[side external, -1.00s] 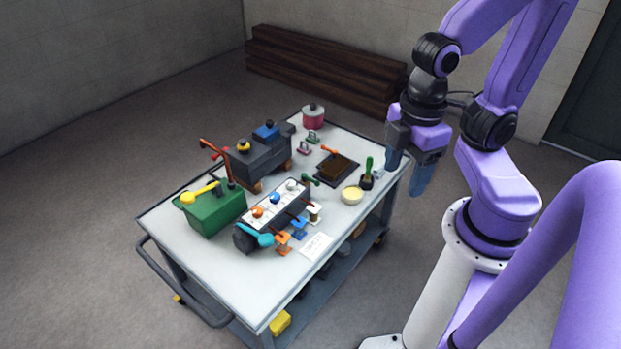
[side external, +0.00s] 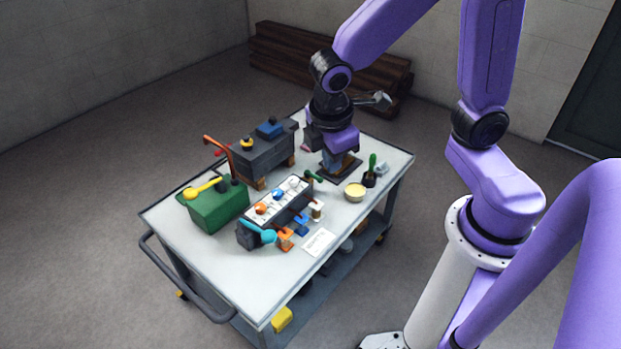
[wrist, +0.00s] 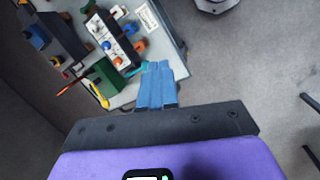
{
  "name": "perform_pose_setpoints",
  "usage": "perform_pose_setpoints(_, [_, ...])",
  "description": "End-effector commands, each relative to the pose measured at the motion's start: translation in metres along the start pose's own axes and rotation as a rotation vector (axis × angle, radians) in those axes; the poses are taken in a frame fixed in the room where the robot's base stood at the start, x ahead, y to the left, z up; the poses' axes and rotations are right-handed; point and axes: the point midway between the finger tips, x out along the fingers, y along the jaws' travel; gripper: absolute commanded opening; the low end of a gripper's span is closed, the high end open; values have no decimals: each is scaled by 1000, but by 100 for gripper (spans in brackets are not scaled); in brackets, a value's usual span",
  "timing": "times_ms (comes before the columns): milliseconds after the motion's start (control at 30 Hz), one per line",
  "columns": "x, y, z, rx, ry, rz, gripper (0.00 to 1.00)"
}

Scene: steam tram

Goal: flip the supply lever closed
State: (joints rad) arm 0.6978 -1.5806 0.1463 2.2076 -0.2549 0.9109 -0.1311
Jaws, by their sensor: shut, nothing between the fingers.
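A dark valve block (side external: 250,232) with a white top and orange, blue and white knobs stands on the cart's front half. A cyan lever (side external: 262,233) sits at its near end and a green one (side external: 313,176) at its far end. I cannot tell which lever is the supply lever. My gripper (side external: 334,166) is shut and empty above the dark plate (side external: 345,173), behind the block, hiding the plate's orange-handled part. In the wrist view my blue fingertips (wrist: 159,66) are together, with the cyan lever (wrist: 139,69) partly showing beside them.
A green box (side external: 219,207) with a yellow lever stands at the left. A grey engine body (side external: 262,160) and a red lever (side external: 220,149) are behind. A cream bowl (side external: 355,191) and green-handled brush (side external: 371,170) are right. The cart's front left top is clear.

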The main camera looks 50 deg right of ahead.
Motion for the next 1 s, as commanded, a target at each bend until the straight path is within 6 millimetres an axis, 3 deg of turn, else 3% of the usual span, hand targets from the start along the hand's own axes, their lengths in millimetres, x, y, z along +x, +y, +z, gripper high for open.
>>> perform_pose_setpoints(200, [34,49,-30,-51,-98,43,0])
perform_pose_setpoints(500, [94,113,-54,-137,-229,74,0])
perform_pose_setpoints(733, [150,154,-59,-213,-327,76,0])
perform_pose_setpoints(1000, [223,190,-50,-309,-433,54,0])
